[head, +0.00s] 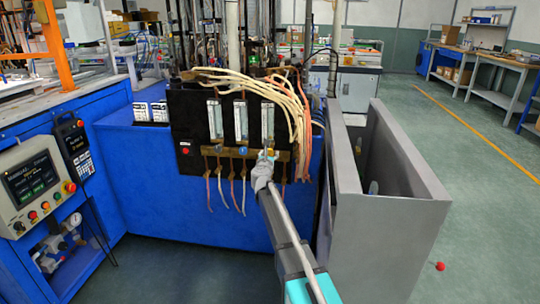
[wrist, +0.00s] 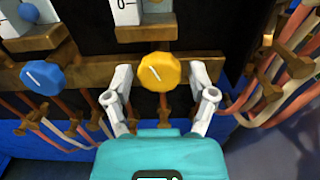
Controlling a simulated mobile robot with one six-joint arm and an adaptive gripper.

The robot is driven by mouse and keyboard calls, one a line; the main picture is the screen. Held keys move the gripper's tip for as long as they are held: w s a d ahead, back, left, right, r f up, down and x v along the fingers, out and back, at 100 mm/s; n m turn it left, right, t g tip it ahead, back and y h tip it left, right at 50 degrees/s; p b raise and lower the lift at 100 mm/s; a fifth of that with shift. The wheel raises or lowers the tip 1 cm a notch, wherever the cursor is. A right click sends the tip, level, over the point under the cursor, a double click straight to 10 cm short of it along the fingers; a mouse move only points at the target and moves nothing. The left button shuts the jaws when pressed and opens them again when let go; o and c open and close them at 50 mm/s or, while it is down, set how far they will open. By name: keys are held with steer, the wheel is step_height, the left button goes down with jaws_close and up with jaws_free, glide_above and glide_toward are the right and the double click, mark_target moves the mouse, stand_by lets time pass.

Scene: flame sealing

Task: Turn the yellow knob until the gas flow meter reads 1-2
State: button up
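The yellow knob (wrist: 160,71) sits on a brass bar, with a white pointer line tilted up and to the left. My gripper (wrist: 161,76) is open, with one grey finger on each side of the knob and a visible gap on both sides. In the head view my gripper (head: 265,172) is at the rightmost of three flow meters and mostly hides the knob. That gas flow meter (head: 267,120) is a clear upright tube on a black panel; its reading is too small to tell. In the wrist view only the meter's lower end (wrist: 160,8) shows.
A blue knob (wrist: 42,75) is left of the yellow one on the same brass bar (wrist: 100,62). Hoses and brass fittings crowd the right and below. A grey open-topped enclosure (head: 385,225) stands right of my arm. A red button (head: 185,151) is on the panel's left.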

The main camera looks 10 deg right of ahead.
steer(key=c, duration=0.7)
steer(key=shift+d, duration=0.3)
steer(key=shift+c, duration=0.4)
steer(key=shift+a, duration=0.2)
steer(key=shift+n, duration=0.3)
steer(key=shift+n, duration=2.7)
steer(key=o, duration=1.1)
steer(key=shift+o, duration=0.2)
